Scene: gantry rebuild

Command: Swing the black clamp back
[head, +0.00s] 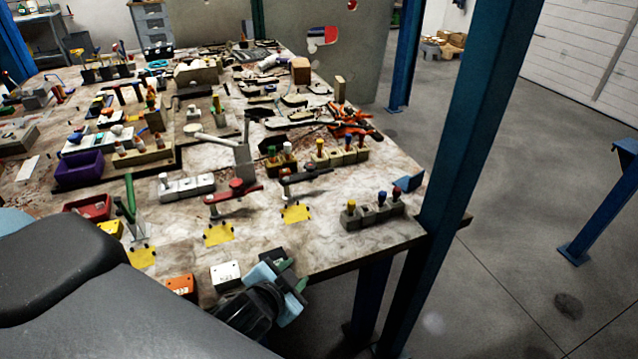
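The black clamp (306,176) stands on the table behind the rightmost yellow patch (295,213). Its dark handle lies low and points right. The red clamp (233,191) is to its left, with its handle also low. The green clamp (130,198) is farther left, its handle upright. My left gripper (284,282) is at the table's front edge, in front of and apart from the black clamp. Its pale blue and green fingers look spread, with nothing seen between them. My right gripper is not in view.
A block with coloured pegs (372,211) stands at the right front corner, near a blue post (468,140). Another peg block (340,155) is behind the black clamp. A white box (226,275) and an orange box (181,287) are left of my gripper.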

